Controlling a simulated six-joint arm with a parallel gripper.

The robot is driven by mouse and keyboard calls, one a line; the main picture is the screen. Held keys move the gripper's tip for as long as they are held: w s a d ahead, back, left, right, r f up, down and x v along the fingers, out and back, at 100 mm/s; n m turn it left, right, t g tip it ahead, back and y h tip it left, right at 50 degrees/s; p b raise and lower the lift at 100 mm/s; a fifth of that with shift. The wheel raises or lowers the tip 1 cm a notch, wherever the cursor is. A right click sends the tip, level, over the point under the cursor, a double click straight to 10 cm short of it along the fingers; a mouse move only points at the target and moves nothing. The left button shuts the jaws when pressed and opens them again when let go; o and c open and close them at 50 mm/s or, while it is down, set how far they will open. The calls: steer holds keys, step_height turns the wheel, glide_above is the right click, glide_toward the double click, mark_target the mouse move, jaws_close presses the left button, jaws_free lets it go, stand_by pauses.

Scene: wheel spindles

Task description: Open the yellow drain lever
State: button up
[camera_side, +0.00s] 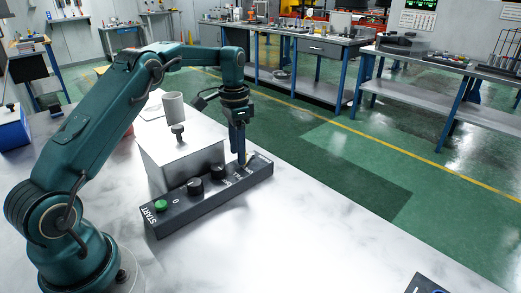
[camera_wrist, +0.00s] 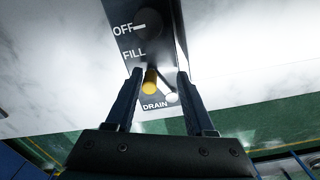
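The yellow drain lever (camera_wrist: 150,80) shows in the wrist view as a short yellow piece beside the DRAIN label on a dark control box (camera_side: 207,199). A small white round-ended part (camera_wrist: 171,97) lies to its right. My gripper (camera_wrist: 160,72) is open, with its two fingers apart on either side of the lever; the lever is closer to the left finger. I cannot tell whether that finger touches it. In the side view my gripper (camera_side: 241,160) points down at the far right end of the box, and the lever is mostly hidden there.
The box also bears a green START button (camera_side: 161,205) and black knobs (camera_side: 195,187). A metal block with a knob on top (camera_side: 180,155) stands right behind it, with a grey cup (camera_side: 173,106) farther back.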

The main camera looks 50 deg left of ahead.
steer(key=shift+a+m, duration=0.3)
steer(key=shift+m, duration=0.3)
steer(key=shift+a+r+m, duration=0.1)
steer(key=shift+r+m, duration=0.15)
steer(key=shift+m, duration=0.05)
steer(key=s+d+r+t, duration=0.2)
steer(key=s+d+r, duration=0.15)
steer(key=r, duration=0.55)
steer(key=s+d+r+t, duration=0.1)
steer(key=s+d+r, duration=0.1)
steer(key=d+r, duration=0.5)
steer(key=s+d+f+n+t, duration=0.1)
steer(key=s+f, duration=0.1)
steer(key=s, duration=0.5)
steer(key=s+d+f+n+t, duration=0.1)
steer(key=s+d+f+n, duration=0.1)
steer(key=s, duration=0.6)
steer(key=shift+s+d+t, duration=0.25)
steer(key=shift+d+t, duration=0.05)
